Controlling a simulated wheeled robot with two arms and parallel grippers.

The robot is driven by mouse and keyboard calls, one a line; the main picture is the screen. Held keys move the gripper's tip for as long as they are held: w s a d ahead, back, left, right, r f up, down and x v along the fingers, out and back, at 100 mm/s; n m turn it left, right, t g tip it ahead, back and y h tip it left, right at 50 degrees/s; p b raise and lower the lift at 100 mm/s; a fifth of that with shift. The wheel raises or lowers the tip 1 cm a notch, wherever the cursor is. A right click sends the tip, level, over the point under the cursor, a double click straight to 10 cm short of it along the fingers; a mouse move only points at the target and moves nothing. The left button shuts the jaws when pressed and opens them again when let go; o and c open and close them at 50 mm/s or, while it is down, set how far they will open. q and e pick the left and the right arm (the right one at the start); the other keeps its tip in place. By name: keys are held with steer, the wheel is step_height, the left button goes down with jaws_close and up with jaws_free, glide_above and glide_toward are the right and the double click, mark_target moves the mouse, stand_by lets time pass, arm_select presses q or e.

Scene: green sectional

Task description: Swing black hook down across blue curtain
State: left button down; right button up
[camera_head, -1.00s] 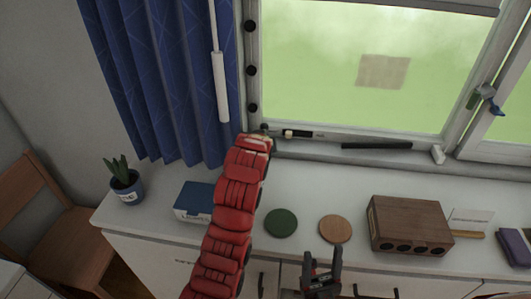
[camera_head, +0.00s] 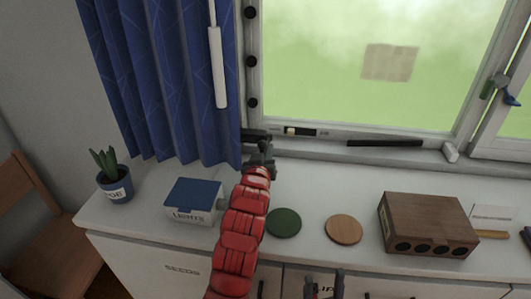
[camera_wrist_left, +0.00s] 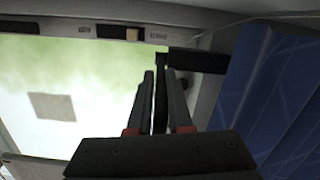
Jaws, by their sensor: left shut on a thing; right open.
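The blue curtain (camera_head: 165,75) hangs at the left of the window, its lower edge just above the counter; it fills the right of the left wrist view (camera_wrist_left: 285,95). My left gripper (camera_head: 260,152) is at the curtain's lower right edge, by the window sill. In the left wrist view it is shut on the upright part of the black hook (camera_wrist_left: 160,100), whose crossbar (camera_wrist_left: 195,60) reaches right towards the curtain's edge. I cannot tell whether it touches the cloth. My right gripper (camera_head: 325,285) is open and empty at the bottom edge, partly cut off.
Black knobs (camera_head: 252,69) line the window frame, and a white rod (camera_head: 218,66) hangs before the curtain. On the counter are a plant pot (camera_head: 116,188), a blue-lidded box (camera_head: 195,205), a green disc (camera_head: 284,223), a wooden disc (camera_head: 343,229) and a wooden box (camera_head: 428,224).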

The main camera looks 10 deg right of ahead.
arm_select(q)
steer(key=c, duration=0.9)
jaws_free()
steer(key=shift+w, duration=0.1)
steer(key=shift+o, duration=0.2)
steer(key=p+v, duration=0.9)
steer(key=v, duration=0.8)
steer(key=shift+s, duration=0.25)
